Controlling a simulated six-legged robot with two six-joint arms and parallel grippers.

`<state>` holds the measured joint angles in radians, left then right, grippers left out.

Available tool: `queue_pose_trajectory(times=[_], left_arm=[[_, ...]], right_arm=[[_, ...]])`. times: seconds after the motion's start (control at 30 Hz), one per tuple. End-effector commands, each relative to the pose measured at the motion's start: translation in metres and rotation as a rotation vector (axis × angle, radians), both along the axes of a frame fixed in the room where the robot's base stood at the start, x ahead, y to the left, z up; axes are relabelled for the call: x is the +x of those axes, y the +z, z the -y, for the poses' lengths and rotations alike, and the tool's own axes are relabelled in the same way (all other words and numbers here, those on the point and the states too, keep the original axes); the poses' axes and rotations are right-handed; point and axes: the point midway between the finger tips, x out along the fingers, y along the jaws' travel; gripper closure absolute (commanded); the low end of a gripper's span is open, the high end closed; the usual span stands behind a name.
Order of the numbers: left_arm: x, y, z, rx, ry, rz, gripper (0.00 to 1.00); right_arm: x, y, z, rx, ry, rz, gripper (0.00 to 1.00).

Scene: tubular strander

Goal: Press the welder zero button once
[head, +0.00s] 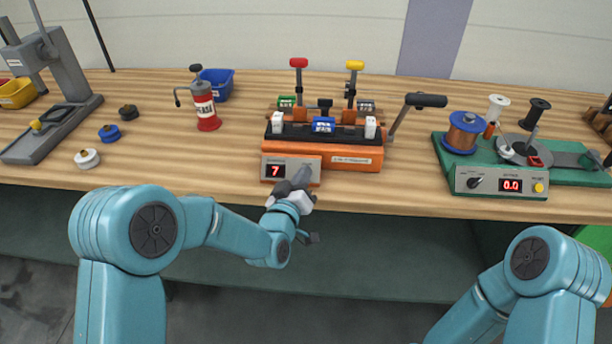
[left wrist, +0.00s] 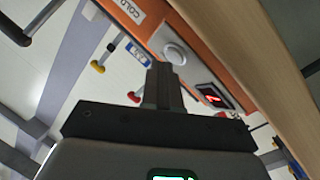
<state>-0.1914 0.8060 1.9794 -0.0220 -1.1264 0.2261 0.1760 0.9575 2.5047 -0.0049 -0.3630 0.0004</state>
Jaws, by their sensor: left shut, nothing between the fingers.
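The orange welder (head: 335,155) sits near the table's front edge in the head view. Its small grey front panel has a red display (head: 276,171) reading 7, also lit in the left wrist view (left wrist: 214,97). My left gripper (head: 302,172) is shut and empty, its tips up in front of the panel's right part, hiding that part in the head view. In the left wrist view the shut fingers (left wrist: 160,72) point toward a round white button (left wrist: 175,52) beside the display. Contact cannot be told. My right gripper is not in view; only its arm shows.
A crank handle (head: 425,100) sticks out at the welder's right, with red and yellow levers (head: 355,66) behind. A green winder (head: 480,179) stands right. A red grease can (head: 205,110) and round caps (head: 87,158) are left. The table front edge runs below.

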Motion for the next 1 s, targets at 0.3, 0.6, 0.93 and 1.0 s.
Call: queue_pose_trajectory(times=[0.3,0.6,0.93,1.0], left_arm=[[0.0001,0.0004,0.0,0.0,0.0,0.0,1.0],[0.0016,-0.0018,0.0001,0.0,0.0,0.0,1.0],[0.0036,-0.0035,0.0,0.0,0.001,0.001,1.0],[0.0041,-0.0039,0.0,0.0,0.001,0.001,1.0]], right_arm=[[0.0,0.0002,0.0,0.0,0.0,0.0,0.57],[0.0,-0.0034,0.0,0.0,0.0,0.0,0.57],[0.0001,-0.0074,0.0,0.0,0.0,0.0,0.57],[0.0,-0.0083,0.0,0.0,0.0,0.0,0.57]])
